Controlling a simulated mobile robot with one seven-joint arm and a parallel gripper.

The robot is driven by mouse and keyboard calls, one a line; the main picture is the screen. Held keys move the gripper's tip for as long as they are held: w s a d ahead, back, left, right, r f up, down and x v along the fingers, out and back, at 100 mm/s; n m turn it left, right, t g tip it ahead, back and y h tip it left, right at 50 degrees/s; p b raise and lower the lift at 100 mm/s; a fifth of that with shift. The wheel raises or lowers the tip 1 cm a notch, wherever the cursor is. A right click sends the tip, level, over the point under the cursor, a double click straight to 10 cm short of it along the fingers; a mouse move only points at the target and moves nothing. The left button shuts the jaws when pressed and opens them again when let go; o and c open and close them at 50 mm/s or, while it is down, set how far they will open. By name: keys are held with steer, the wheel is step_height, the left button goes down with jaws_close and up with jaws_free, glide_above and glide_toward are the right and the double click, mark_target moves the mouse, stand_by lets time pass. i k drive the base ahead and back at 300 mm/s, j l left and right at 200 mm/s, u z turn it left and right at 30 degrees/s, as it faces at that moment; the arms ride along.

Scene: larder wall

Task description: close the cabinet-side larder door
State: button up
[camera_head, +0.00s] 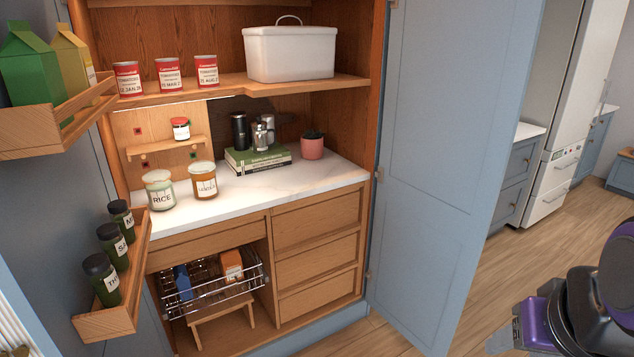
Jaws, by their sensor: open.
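The larder stands open with two blue doors. The right larder door (440,150) is a tall blue panel, swung wide open, on the side where other blue cabinets stand. The left larder door (40,190) is also open and carries wooden racks on its inner face. I cannot tell for certain which one is called cabinet-side. My gripper (508,338) is at the bottom right, low in front of the floor, to the right of the right door's lower edge. It is open and apart from the door, and no object shows in it.
Jars (158,190), a white bin (290,53) and tins stand inside the larder. A wire basket (213,290) is pulled out low down. The left door's racks hold cartons (30,65) and bottles (110,248). Wooden floor (540,260) lies clear right of the right door.

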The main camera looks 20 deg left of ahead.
mark_target(57, 186)
steer(key=k+j+u, duration=0.25)
steer(key=k+j, duration=0.25)
steer(key=k+j+u, duration=0.25)
steer(key=j, duration=0.25)
steer(key=j+u, duration=0.25)
steer(key=j, duration=0.25)
steer(key=j+u, duration=0.3)
steer(key=j, duration=0.25)
